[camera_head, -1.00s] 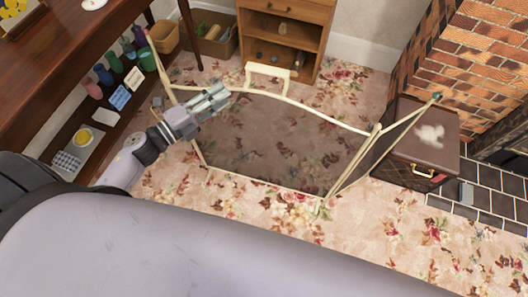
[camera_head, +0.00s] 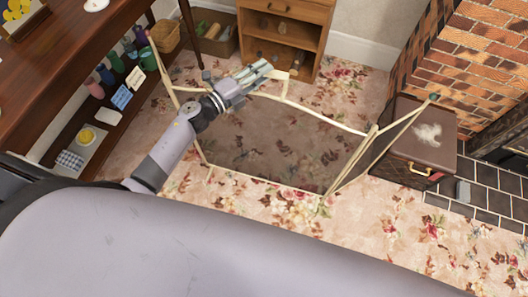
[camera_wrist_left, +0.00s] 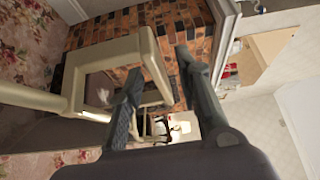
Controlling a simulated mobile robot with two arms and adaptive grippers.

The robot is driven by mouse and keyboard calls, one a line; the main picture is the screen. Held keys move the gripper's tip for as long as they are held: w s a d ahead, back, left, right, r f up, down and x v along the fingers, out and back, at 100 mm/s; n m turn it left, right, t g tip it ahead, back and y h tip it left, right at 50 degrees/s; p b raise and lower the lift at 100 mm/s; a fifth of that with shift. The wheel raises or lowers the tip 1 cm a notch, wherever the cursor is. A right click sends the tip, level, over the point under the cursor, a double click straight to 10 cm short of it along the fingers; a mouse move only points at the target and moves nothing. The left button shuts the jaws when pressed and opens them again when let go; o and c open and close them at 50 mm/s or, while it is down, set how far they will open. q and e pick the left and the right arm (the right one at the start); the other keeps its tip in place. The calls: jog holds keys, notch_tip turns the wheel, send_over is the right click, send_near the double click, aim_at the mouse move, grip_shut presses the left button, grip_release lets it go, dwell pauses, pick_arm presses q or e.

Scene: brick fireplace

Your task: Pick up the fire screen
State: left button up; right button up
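The fire screen (camera_head: 325,119) stands folded out on the floral carpet in the head view. It has a cream frame, dark see-through mesh and angled side panels. A cream loop handle rises from the middle of its top rail, partly covered by my left gripper (camera_head: 262,73). That gripper is at the handle's left end. In the left wrist view the handle (camera_wrist_left: 155,62) shows close up as a squared loop, and one bar appears in the gap between the spread fingers. Contact is not visible. The left gripper is open. My right gripper is not in view.
A brown trunk (camera_head: 412,150) stands right behind the screen's right panel, beside the brick fireplace (camera_head: 480,50). A wooden cabinet (camera_head: 300,35) is behind the handle. A dark table (camera_head: 70,60) with a loaded lower shelf is at left. Carpet in front is clear.

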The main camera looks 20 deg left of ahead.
pick_arm(q)
jog(key=shift+c, duration=0.2)
grip_shut()
dwell(0.9)
jog(key=shift+w+r, duration=0.15)
jog(key=shift+r, duration=0.1)
